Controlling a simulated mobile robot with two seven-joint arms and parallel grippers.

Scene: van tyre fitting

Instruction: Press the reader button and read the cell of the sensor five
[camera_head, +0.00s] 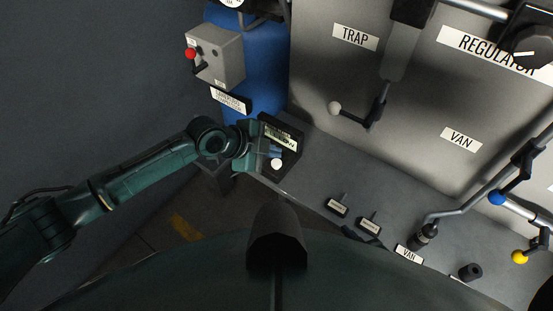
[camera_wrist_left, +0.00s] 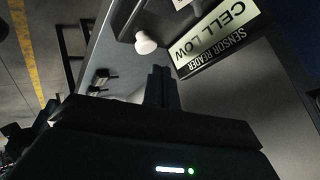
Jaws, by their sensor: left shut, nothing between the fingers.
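The sensor reader (camera_head: 282,133) is a black box with a lit display at the left end of the grey bench. In the left wrist view the reader (camera_wrist_left: 213,57) appears upside down, and its display reads "CELL LOW". Its round white button (camera_head: 277,163) shows clear of the fingers in the left wrist view (camera_wrist_left: 145,42). My left gripper (camera_head: 274,151) is shut and empty, its fingertips (camera_wrist_left: 162,88) close beside the button; I cannot tell whether they touch anything. Two small dark pieces with labels (camera_head: 337,207) (camera_head: 369,225) are on the bench; their print is too small to read.
A blue cylinder (camera_head: 262,65) with a grey switch box (camera_head: 215,56) and red-tipped lever stands behind the reader. Pipes, blue and yellow knobs and a hose fitting occupy the right side.

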